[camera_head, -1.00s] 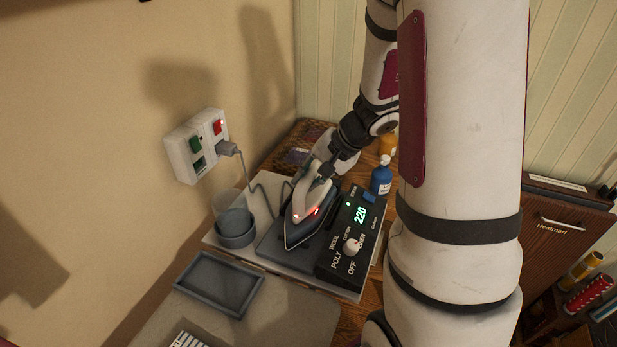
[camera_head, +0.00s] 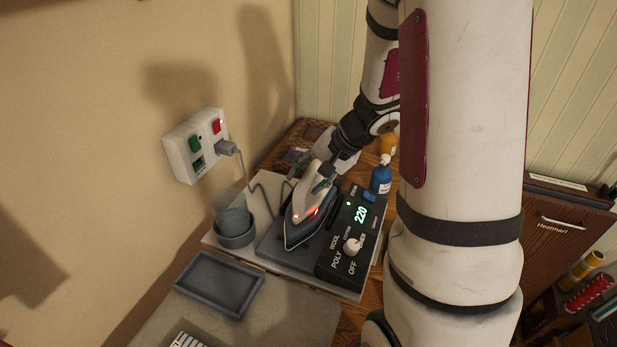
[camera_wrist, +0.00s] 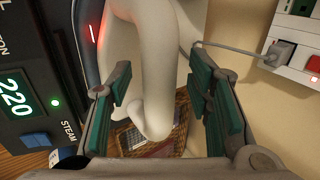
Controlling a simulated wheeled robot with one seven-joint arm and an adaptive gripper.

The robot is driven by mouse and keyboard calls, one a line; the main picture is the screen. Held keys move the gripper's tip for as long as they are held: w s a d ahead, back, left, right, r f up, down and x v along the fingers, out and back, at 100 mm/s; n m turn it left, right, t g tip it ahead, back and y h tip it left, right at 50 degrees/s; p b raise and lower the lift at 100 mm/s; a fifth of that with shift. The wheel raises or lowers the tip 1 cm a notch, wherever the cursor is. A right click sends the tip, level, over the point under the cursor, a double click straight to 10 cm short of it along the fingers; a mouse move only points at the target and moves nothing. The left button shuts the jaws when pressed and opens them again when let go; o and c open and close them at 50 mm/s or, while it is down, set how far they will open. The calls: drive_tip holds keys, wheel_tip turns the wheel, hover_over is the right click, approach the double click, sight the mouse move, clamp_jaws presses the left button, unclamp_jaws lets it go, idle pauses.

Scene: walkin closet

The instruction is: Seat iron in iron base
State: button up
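The iron (camera_head: 310,203), white and grey with red lights, rests on the dark iron base (camera_head: 268,245), its pointed tip toward the near side. The base has a control panel (camera_head: 352,240) with a green 220 display and a knob. My gripper (camera_head: 312,172) is at the iron's rear handle. In the wrist view, my gripper (camera_wrist: 163,105) has its green-padded fingers spread apart, with the iron's white handle (camera_wrist: 150,75) between them and gaps on both sides. Whether the iron sits fully in the base is hard to tell from here.
A wall socket (camera_head: 197,145) with a plugged cord is at the left. A round grey cup (camera_head: 235,230) and a grey tray (camera_head: 220,283) lie left of the base. A blue bottle (camera_head: 381,178) stands close behind the panel. A wicker basket (camera_wrist: 180,120) is beyond the handle.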

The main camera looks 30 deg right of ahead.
drive_tip(key=shift+s, duration=0.1)
drive_tip(key=v, duration=1.2)
idle(0.4)
drive_tip(key=s+a+r+n+h, duration=0.2)
drive_tip(key=s+a+r+n, duration=0.2)
drive_tip(key=s+a, duration=0.3)
drive_tip(key=s+a+r+n+h, duration=0.2)
drive_tip(key=s+a+r+n, duration=0.2)
drive_tip(key=s+a+n, duration=0.3)
drive_tip(key=shift+a+r+g, duration=0.3)
drive_tip(key=shift+a+g, duration=0.1)
drive_tip(key=shift+a, duration=1.05)
drive_tip(key=shift+s, duration=0.15)
